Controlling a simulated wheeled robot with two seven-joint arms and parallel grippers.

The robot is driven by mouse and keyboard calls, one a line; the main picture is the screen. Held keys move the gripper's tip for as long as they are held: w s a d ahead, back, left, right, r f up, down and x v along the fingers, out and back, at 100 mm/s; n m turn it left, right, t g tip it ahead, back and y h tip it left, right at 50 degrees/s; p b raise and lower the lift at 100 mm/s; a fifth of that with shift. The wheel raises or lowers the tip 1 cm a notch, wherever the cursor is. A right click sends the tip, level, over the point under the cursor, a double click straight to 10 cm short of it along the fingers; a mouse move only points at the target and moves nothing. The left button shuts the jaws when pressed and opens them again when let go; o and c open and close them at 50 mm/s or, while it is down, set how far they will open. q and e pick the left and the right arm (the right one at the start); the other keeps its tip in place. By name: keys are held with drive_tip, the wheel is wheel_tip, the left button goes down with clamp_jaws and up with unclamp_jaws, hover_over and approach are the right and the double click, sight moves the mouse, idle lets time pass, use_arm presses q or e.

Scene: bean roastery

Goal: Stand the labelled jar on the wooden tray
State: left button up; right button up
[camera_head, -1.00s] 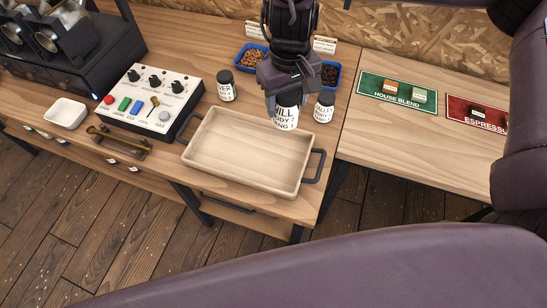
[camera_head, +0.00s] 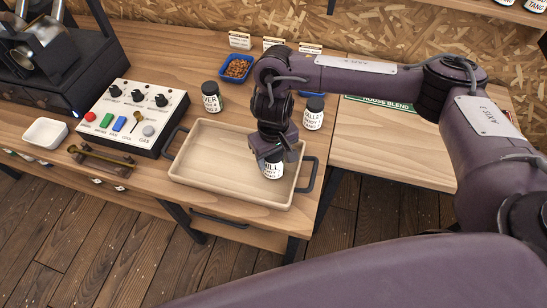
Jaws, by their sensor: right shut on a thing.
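The wooden tray (camera_head: 216,180) with dark side handles lies on the bench in the head view. My right gripper (camera_head: 274,155) points down over the tray's right part and is shut on a labelled jar (camera_head: 272,170). The jar is upright, with a white label reading "HILL"; its top is hidden by the gripper. It is inside the tray's outline, low near the floor; I cannot tell whether it touches. My left gripper is not in view.
Two other labelled jars stand behind the tray: one at left (camera_head: 211,97) and one at right (camera_head: 313,113). A control panel (camera_head: 133,117) stands left of the tray. A blue bean dish (camera_head: 237,68) is at the back. The tray's left part is empty.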

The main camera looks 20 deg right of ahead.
drive_tip(key=shift+w+f, duration=0.1)
drive_tip(key=shift+f, duration=0.1)
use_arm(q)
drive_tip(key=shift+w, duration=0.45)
use_arm(e)
drive_tip(key=shift+f, duration=0.1)
drive_tip(key=o, duration=1.1)
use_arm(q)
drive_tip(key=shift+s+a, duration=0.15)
use_arm(e)
wheel_tip(320, 180, up, 12)
drive_tip(key=shift+r+p, duration=0.15)
drive_tip(key=shift+p, duration=0.95)
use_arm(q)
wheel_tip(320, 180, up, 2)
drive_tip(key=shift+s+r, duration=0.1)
